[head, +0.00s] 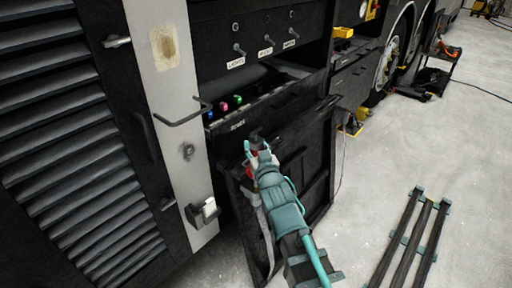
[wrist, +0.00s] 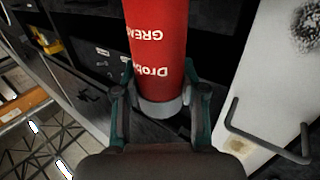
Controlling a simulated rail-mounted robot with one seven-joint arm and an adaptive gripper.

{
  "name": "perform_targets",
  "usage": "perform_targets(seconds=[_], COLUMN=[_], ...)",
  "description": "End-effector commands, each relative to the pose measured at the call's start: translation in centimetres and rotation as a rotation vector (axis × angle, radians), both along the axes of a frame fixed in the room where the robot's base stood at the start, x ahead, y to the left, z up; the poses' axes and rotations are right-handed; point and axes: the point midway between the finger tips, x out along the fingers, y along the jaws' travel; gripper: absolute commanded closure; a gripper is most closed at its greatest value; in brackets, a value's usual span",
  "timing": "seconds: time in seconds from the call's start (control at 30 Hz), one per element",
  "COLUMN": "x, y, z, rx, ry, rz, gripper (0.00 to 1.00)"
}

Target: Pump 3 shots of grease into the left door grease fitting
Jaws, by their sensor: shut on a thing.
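My gripper (head: 262,160) is in front of the dark cabinet in the head view, with its teal fingers closed around a red grease gun. In the wrist view, the fingers sit on either side of the red barrel (wrist: 157,45), near its grey end cap (wrist: 163,108). White lettering on the barrel reads partly "GREA". The gun's far end is out of the wrist view, and my gripper mostly hides the gun in the head view. A small round metal fitting (head: 188,150) is on the pale post left of my gripper; I cannot tell whether it is the left door grease fitting.
The pale post (head: 178,80) carries a stained tan patch (head: 163,47) and a protruding black bar handle (head: 184,113). A small white-topped box (head: 207,210) sits lower. Labelled switches (head: 266,42) are above. Dark rails (head: 408,238) lie on the floor at right.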

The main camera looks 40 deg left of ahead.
Motion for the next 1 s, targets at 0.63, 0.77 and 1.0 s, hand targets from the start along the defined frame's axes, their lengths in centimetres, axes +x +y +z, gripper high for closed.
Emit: perform_targets(seconds=[0.63,0.77,1.0], x=[0.00,0.01,0.01], y=[-0.01,-0.02,-0.04], z=[-1.05,-1.11,-1.09], rx=[-0.003,-0.004,-0.005], ry=[0.004,0.005,0.005], rz=[-0.001,-0.001,-0.001], gripper=[1.00,1.00,1.00])
